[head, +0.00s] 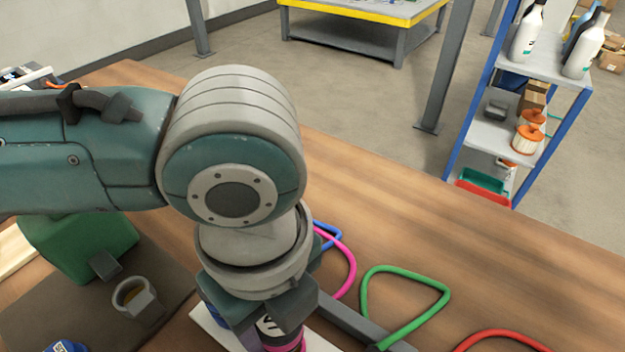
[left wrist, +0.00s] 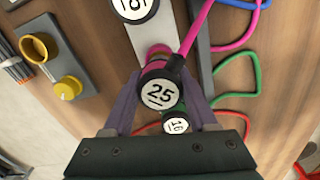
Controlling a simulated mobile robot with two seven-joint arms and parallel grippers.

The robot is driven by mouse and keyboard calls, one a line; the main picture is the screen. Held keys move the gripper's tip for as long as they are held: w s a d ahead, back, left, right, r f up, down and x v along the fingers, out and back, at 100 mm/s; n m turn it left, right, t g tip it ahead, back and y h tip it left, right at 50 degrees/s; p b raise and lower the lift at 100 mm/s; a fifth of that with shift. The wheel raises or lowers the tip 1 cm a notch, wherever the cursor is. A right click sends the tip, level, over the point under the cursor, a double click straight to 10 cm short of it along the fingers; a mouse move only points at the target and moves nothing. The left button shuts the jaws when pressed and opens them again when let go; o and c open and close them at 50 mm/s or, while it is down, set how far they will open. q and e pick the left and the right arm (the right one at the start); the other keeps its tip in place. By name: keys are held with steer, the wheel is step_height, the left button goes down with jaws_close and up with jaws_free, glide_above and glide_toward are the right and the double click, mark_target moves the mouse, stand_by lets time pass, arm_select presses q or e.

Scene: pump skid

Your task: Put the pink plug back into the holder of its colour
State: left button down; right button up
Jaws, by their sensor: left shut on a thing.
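My left gripper (head: 262,325) points down over the white strip (head: 205,328) at the bottom of the head view. In the left wrist view its two fingers (left wrist: 163,95) are shut on the pink plug (left wrist: 160,92), which has a black cap marked 25. A pink cable (left wrist: 197,30) leaves the cap. A pink ring (left wrist: 157,52) shows just beyond the cap, over the white strip (left wrist: 146,38). I cannot tell whether this ring is plug body or holder, nor whether the plug is seated. The pink cable (head: 347,262) also shows in the head view. My right gripper is not in view.
A green plug (left wrist: 176,124) marked 16 stands close beside the pink one; another numbered plug (left wrist: 135,8) is at the top. A grey bar (head: 362,325) runs alongside. Blue, green (head: 405,270) and red cables loop on the table. A green box (head: 80,245) stands left.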

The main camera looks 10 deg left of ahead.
arm_select(q)
steer(key=shift+f+b, duration=1)
steer(key=shift+f, duration=0.7)
steer(key=shift+c, duration=0.6)
jaws_free()
step_height(320, 180, up, 10)
steer(key=shift+r+p, duration=0.1)
steer(key=shift+p, duration=1)
